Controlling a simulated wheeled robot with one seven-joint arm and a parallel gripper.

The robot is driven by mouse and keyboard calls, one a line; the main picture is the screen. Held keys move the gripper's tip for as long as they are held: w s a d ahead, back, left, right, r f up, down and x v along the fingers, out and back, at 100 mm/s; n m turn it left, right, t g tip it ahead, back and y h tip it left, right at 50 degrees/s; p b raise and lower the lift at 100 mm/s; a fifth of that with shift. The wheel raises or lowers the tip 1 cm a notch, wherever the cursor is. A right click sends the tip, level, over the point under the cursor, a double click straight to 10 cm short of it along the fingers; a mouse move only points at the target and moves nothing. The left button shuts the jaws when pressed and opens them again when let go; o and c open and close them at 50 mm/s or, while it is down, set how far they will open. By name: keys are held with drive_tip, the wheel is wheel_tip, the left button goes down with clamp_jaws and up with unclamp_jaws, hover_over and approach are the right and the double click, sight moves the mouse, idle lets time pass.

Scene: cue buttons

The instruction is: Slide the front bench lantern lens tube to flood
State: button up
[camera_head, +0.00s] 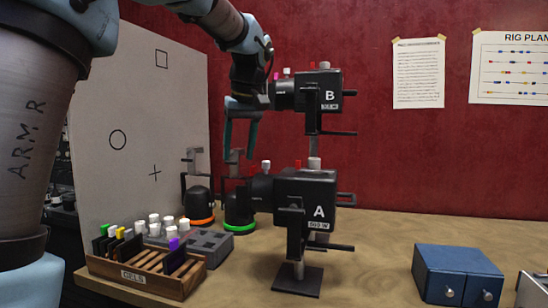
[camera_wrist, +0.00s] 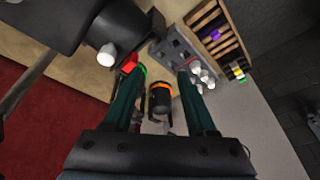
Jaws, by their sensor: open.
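Lantern A (camera_head: 308,198) is a black box marked "500 W" on a stand on the bench. Its lens tube (camera_head: 261,190) points left and carries a white-topped knob (camera_head: 266,167). A black lantern body (camera_wrist: 60,20) with a white knob (camera_wrist: 107,55) and a red knob (camera_wrist: 130,63) shows in the wrist view; I cannot tell for sure that it is A. My gripper (camera_head: 240,142) hangs with fingers down, above and left of A's tube and apart from it. Its two teal fingers (camera_wrist: 162,74) are spread and empty in the wrist view.
Lantern B (camera_head: 320,92) is mounted above A, its tube close to my wrist. Small lamps with a green ring (camera_head: 239,224) and an orange ring (camera_head: 201,221) stand behind. A wooden gel rack (camera_head: 145,282), grey block (camera_head: 217,244) and blue cabinet (camera_head: 456,275) sit on the bench.

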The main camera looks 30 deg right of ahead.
sight(268, 162)
drive_tip(key=s+d+r+t, duration=0.1)
drive_tip(key=s+d+r, duration=0.4)
drive_tip(key=d+r, duration=0.25)
drive_tip(key=shift+n, duration=0.4)
drive_tip(key=p+x, duration=0.1)
drive_tip(key=x, duration=0.9)
drive_tip(key=shift+s+a+f, duration=0.15)
drive_tip(key=shift+f, duration=0.05)
clamp_jaws()
idle(0.3)
